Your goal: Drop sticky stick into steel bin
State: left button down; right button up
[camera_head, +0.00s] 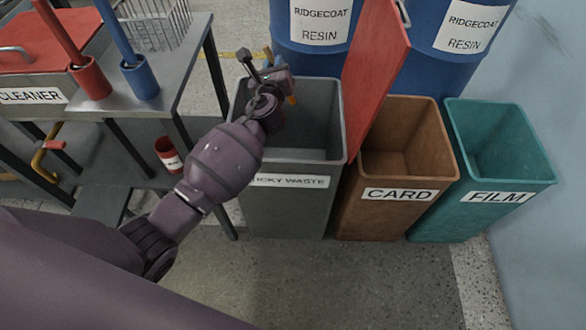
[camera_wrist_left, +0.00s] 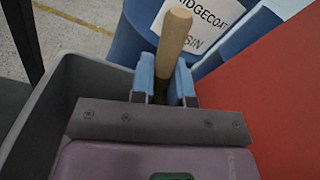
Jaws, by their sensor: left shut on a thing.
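My left gripper (camera_head: 279,77) is over the mouth of the grey steel-coloured bin (camera_head: 288,210), whose partly hidden label ends in "CKY WASTE". In the left wrist view the blue fingers (camera_wrist_left: 166,82) are shut on a light wooden stick (camera_wrist_left: 174,38) with a rounded end. Its other end is hidden between the fingers and behind the gripper body. In the head view only a small orange-tan piece shows beside the gripper. The bin's grey rim (camera_wrist_left: 38,120) also shows in the left wrist view. My right gripper is not in view.
A red raised panel (camera_head: 375,65) stands between the grey bin and the brown CARD bin (camera_head: 385,215). A teal FILM bin (camera_head: 515,185) is farther right. Blue resin drums (camera_head: 310,62) stand behind. A metal table (camera_head: 178,75) with red and blue holders is at left.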

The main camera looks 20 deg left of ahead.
pick_arm(q)
notch_tip(320, 180, down, 6)
jog(key=b, duration=0.4)
jog(key=shift+r, duration=0.1)
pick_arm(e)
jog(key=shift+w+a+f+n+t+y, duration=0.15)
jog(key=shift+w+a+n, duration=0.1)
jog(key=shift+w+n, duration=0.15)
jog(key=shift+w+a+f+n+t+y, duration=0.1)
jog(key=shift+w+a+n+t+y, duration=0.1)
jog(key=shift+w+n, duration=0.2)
